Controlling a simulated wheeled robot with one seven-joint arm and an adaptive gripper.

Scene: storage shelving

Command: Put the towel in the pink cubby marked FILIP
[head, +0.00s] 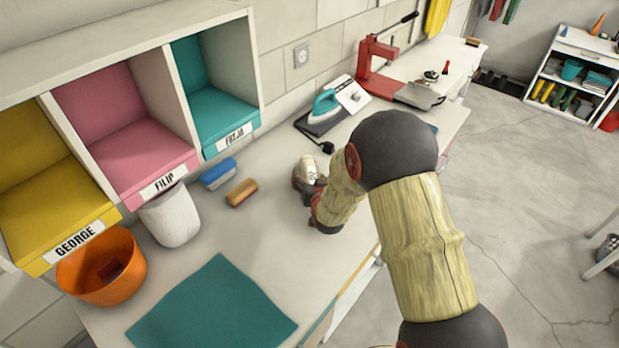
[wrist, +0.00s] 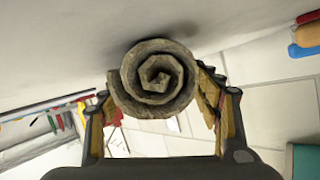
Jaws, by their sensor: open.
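The rolled towel, a beige spiral roll (wrist: 156,78), is in the middle of the wrist view, between the fingers of my gripper (wrist: 160,105). The fingers are open, one on each side; whether either touches it cannot be told. In the head view the towel (head: 309,168) shows as a small pale shape at my gripper (head: 308,186), low over the worktop; contact with the worktop is unclear. The pink cubby (head: 128,145) labelled FILIP is at the left, the middle of three, and looks empty. My gripper is to its right.
A yellow GEORGE cubby (head: 40,180) and a teal cubby (head: 222,108) flank the pink one. Below stand an orange bucket (head: 75,275) and a white bin (head: 170,218). Blue (head: 218,173) and orange (head: 241,192) brushes lie between bin and gripper. A teal mat (head: 212,308) lies in front.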

